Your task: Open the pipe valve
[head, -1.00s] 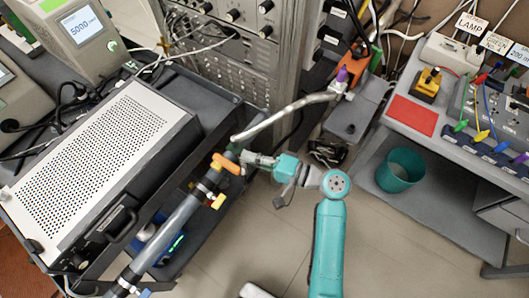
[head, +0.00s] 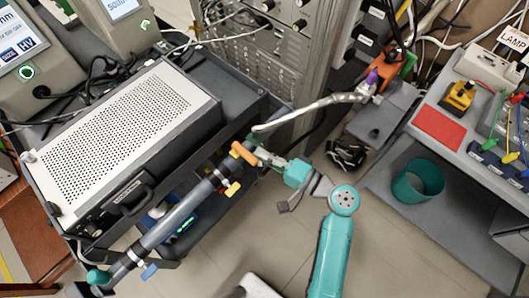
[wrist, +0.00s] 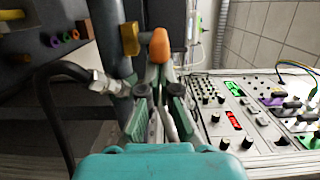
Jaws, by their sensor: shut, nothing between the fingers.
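A grey pipe (head: 168,228) runs diagonally beside the cart in the head view. Its valve has an orange handle (head: 243,153) near the pipe's upper end, lying across the pipe's line. My gripper (head: 264,157) is close to the right end of this handle; whether they touch is unclear. In the wrist view the orange handle (wrist: 159,45) stands just beyond my fingertips (wrist: 160,76), beside a brass-coloured fitting (wrist: 129,38). My gripper is shut and empty. A yellow handle (head: 232,188) and a blue handle (head: 149,271) are lower on the pipe.
A perforated metal box (head: 125,130) sits on the cart left of the pipe. A grey hose (head: 310,112) passes above my gripper. A teal bin (head: 417,181) is at right. A dark cable (wrist: 50,110) curves at left in the wrist view. Bare floor lies below the pipe.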

